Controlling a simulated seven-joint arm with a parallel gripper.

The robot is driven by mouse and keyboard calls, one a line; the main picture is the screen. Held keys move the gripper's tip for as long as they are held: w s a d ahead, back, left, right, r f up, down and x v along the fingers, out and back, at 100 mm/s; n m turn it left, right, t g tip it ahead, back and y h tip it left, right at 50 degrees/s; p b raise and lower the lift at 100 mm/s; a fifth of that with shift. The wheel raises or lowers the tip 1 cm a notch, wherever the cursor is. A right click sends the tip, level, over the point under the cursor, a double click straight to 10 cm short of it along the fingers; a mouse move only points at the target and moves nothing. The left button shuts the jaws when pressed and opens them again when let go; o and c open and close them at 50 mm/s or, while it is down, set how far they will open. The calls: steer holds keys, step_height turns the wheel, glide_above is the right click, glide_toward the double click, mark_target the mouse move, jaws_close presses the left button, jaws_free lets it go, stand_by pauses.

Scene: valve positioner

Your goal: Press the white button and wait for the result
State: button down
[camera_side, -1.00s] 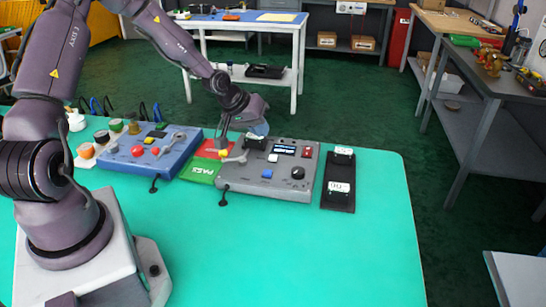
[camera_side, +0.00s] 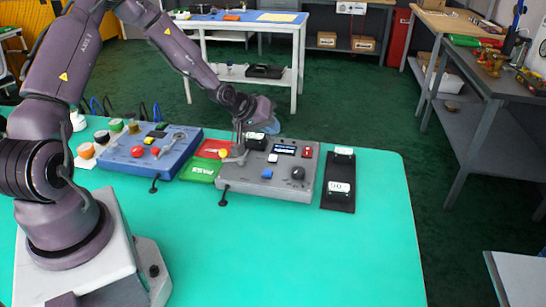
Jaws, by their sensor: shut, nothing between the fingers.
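The white button (camera_side: 272,159) is a small square cap on top of the grey box (camera_side: 240,184), left of and below its dark display (camera_side: 285,150). The display text is too small to read. My gripper (camera_side: 239,146) is shut and empty. It points down over the left part of the grey box, left of the white button and apart from it in the picture. The fingertips are small here, and I cannot tell whether they touch anything.
The grey box also carries a blue button (camera_side: 267,174), a black knob (camera_side: 298,173), a red switch (camera_side: 307,152) and a lever (camera_side: 235,157). Red and green pads (camera_side: 203,171) and a blue box (camera_side: 170,160) lie left. A black panel (camera_side: 338,203) lies right. The front table is clear.

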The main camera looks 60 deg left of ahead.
mark_target(271, 156)
steer(key=shift+f, duration=2.7)
steer(key=shift+f, duration=0.4)
steer(key=shift+f, duration=0.4)
stand_by(0.6)
steer(key=shift+r, duration=0.85)
steer(key=shift+r, duration=2.5)
